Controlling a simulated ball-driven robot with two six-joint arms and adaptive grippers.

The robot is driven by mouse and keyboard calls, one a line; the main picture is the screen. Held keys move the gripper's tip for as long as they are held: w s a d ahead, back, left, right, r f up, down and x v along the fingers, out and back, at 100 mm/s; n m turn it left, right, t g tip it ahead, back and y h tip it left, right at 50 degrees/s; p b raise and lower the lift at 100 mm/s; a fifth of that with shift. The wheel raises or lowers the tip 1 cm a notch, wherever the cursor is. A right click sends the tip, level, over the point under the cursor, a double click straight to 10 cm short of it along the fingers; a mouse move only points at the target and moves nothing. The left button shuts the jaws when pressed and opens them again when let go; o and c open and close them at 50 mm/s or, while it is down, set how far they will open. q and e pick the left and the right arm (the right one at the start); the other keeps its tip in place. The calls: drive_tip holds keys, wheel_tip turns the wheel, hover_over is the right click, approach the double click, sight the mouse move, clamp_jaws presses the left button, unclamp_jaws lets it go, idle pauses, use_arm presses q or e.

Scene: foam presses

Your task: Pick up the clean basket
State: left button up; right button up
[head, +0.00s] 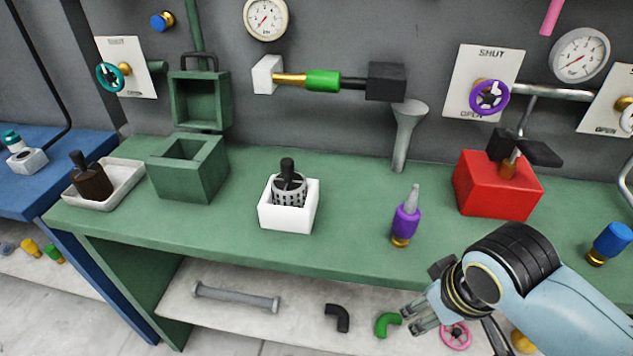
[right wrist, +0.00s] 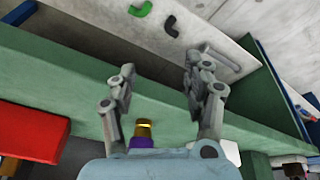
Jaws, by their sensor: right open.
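A light grey perforated basket with a black handle (head: 289,186) stands upright in a small white square holder (head: 287,217) on the green bench. A brown basket with a dark handle (head: 92,180) sits in a white tray (head: 125,176) at the bench's left end. My right gripper (head: 413,316) is open and empty in front of the bench edge, right of and nearer than the grey basket. Its spread fingers also show in the right wrist view (right wrist: 160,75). My left gripper is not in view.
A purple-and-brass nozzle (head: 406,218) stands between the white holder and my right arm. A red block (head: 494,187) is farther right, a green open box (head: 188,168) left. A funnel (head: 406,135) stands behind. Loose pipe pieces (head: 337,317) lie on the lower shelf.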

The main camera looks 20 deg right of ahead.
drive_tip(key=w+a+r+m+p, duration=0.15)
drive_tip(key=w+r+m, duration=0.3)
drive_tip(key=r, duration=0.55)
drive_tip(key=m+g+y+p, duration=0.1)
drive_tip(key=m+g, duration=0.2)
drive_tip(key=m, duration=1)
approach(287, 161)
drive_tip(key=shift+s+f, duration=0.2)
drive_tip(key=shift+s, duration=0.2)
drive_tip(key=shift+a+f, duration=0.1)
drive_tip(key=shift+f, duration=0.05)
drive_tip(key=f, duration=0.6)
drive_tip(key=f+p, duration=0.1)
drive_tip(key=f, duration=0.3)
drive_tip(key=shift+w+f, duration=0.1)
drive_tip(key=shift+w, duration=0.25)
clamp_jaws()
